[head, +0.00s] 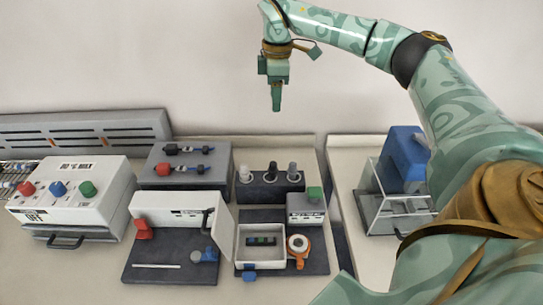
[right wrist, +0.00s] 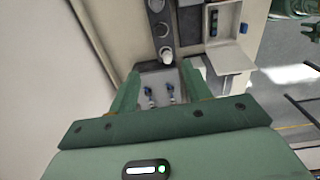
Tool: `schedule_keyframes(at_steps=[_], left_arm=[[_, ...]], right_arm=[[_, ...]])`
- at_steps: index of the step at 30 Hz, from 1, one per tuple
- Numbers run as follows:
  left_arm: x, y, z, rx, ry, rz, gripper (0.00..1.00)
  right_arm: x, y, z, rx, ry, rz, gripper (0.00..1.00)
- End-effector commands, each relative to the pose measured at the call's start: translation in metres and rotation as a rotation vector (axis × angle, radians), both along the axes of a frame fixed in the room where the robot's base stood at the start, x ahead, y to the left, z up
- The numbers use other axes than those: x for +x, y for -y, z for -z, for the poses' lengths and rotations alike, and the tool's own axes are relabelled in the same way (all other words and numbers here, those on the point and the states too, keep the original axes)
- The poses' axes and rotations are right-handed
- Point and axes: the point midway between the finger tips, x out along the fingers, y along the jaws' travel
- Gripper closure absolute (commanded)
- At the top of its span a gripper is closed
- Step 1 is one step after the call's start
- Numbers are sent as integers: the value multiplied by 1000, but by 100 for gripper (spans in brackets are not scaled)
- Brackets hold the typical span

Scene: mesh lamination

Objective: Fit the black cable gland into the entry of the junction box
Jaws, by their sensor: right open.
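The black cable gland (head: 271,171) appears to be the dark middle one of three glands standing upright in a dark holder at the back of the bench. The holder's row also shows in the right wrist view, where the middle gland (right wrist: 162,30) looks greyish. The junction box (head: 240,255) is the open pale box in front of the holder, with a dark green terminal strip inside. I cannot make out its entry clearly. My right gripper (head: 276,107) is open and empty, pointing down high above and behind the holder, touching nothing. My left gripper is not in view.
An open white enclosure (head: 165,209) stands left of the junction box; an orange-and-white ring (head: 298,246) lies right of it. A box with red, blue and green buttons (head: 68,188) is far left. A blue machine with a clear guard (head: 403,160) is right. Space around the gripper is free.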

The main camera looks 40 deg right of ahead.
Motion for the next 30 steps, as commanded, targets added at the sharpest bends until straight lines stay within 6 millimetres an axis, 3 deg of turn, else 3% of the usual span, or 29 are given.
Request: schedule_keyframes(at_steps=[1, 7, 14, 24, 30], left_arm=[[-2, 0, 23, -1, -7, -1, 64], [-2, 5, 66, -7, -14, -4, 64], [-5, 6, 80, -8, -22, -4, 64], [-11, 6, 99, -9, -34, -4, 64], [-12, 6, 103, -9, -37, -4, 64]], right_arm=[[2, 0, 28, 0, -9, 0, 51], [6, 0, 81, 1, -30, -1, 51], [6, 0, 112, 0, -37, -3, 51], [6, -1, 188, 1, -37, -3, 51], [6, -1, 204, 0, -34, -2, 51]])
